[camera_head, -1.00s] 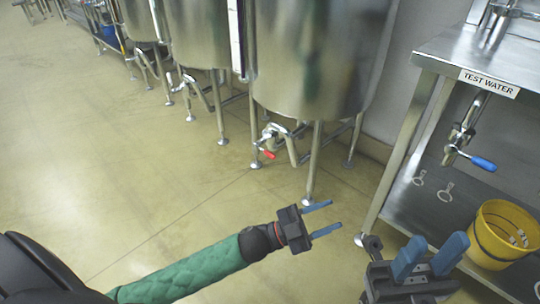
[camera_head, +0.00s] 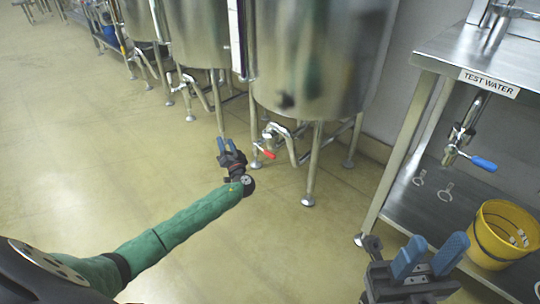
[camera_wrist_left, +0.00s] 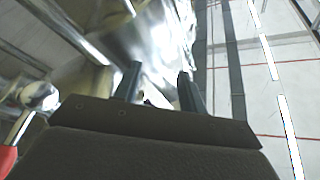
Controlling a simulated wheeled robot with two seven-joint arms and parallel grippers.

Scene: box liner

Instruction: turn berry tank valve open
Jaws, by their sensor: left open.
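The nearest steel tank (camera_head: 318,60) stands on thin legs at the upper middle of the head view. Its valve has a red handle (camera_head: 265,151) under the tank. The red handle also shows at the left edge of the left wrist view (camera_wrist_left: 8,158). My left gripper (camera_head: 225,144) is open and empty, just left of the red handle and apart from it, fingers pointing away. In the wrist view its two fingers (camera_wrist_left: 158,92) are spread. My right gripper (camera_head: 430,258) is open and empty at the lower right. I cannot tell from a label which tank is the berry tank.
A steel table labelled TEST WATER (camera_head: 489,83) stands at the right, with a blue-handled tap (camera_head: 484,164). A yellow bucket (camera_head: 485,252) is on its lower shelf. More steel tanks (camera_head: 197,35) line up towards the back left. The floor at left is clear.

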